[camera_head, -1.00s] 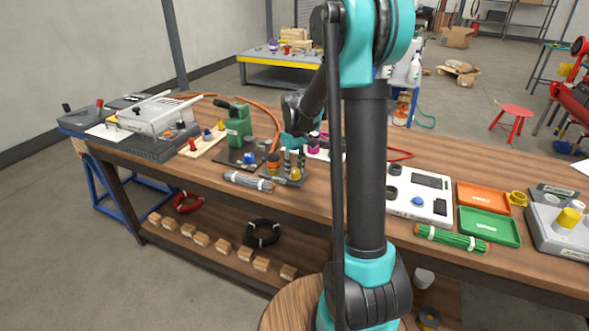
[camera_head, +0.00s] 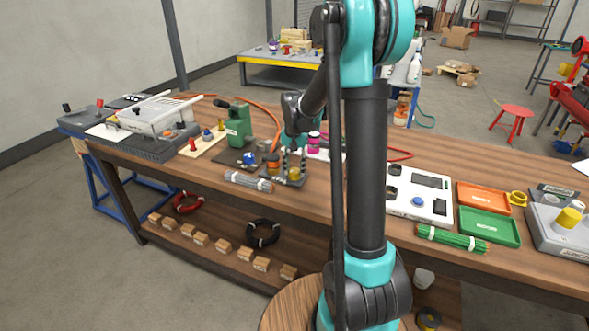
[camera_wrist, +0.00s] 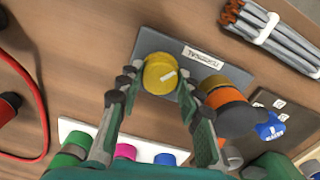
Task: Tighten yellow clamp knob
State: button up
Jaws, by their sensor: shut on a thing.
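The yellow clamp knob (camera_wrist: 160,74) is round with a pale mark on its top. It stands on a dark grey labelled plate (camera_wrist: 222,62) in the wrist view. My gripper (camera_wrist: 157,82) comes down over it with one finger on each side and is shut on the knob. In the head view the knob (camera_head: 294,174) shows small between the fingers of my gripper (camera_head: 293,158). An orange knob with a dark top (camera_wrist: 231,110) stands beside it on the same plate, close to the right finger.
A bundle of grey rods (camera_wrist: 272,27) lies beyond the plate. A blue valve part (camera_wrist: 270,130) stands at the right. A white strip with pink and blue knobs (camera_wrist: 82,131) lies below, and a red cable (camera_wrist: 38,100) runs at the left. Bare wood shows at the upper left.

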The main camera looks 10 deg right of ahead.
aim_at(295, 171)
jog(key=shift+m, duration=0.9)
jog(key=o, duration=1.2)
jog(key=shift+c, duration=0.2)
jog(key=shift+r, duration=0.1)
notch_tip(295, 171, up, 12)
jog(key=shift+s, duration=0.1)
